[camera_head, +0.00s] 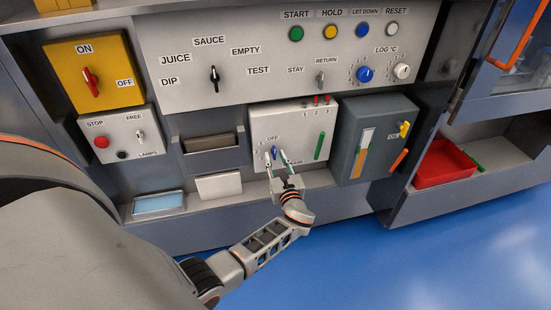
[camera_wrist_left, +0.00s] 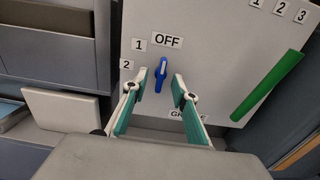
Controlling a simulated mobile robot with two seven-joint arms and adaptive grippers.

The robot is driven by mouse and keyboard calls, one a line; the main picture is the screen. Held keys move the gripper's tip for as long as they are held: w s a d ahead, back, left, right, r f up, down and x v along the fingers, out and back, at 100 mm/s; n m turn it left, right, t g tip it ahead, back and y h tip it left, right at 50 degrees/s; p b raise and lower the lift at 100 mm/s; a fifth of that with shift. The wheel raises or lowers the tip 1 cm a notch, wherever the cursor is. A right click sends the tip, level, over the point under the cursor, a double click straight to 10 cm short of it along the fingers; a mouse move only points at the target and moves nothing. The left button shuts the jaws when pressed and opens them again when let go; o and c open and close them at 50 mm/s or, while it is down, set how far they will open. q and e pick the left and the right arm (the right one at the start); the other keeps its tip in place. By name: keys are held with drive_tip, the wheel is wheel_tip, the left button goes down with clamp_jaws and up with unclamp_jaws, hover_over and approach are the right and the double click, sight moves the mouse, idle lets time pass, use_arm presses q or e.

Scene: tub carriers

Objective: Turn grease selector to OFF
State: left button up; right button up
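The grease selector is a small blue knob with a white mark (camera_wrist_left: 161,74) on a light panel (camera_wrist_left: 205,50). In the left wrist view its marked end points up, leaning slightly right, towards the OFF label (camera_wrist_left: 168,40). Labels 1 and 2 are to its left. The knob also shows in the head view (camera_head: 274,151). My left gripper (camera_head: 276,161) is open in front of the panel. In the left wrist view its fingers (camera_wrist_left: 159,88) stand either side of the knob, with gaps visible on both sides. The GREASE label below is partly hidden by a finger. My right gripper is out of view.
A green bar (camera_head: 319,146) is on the same panel, right of the knob. A grey box with an orange handle (camera_head: 398,160) stands further right. A red tray (camera_head: 443,163) is at the right. A yellow switch panel (camera_head: 110,92) is at the left. Blue floor is clear below.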

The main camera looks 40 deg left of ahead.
use_arm(q)
drive_tip(key=v, duration=1.1)
drive_tip(key=shift+s, duration=0.2)
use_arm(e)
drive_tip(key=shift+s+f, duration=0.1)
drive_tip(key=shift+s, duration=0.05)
use_arm(q)
drive_tip(key=shift+d, duration=0.15)
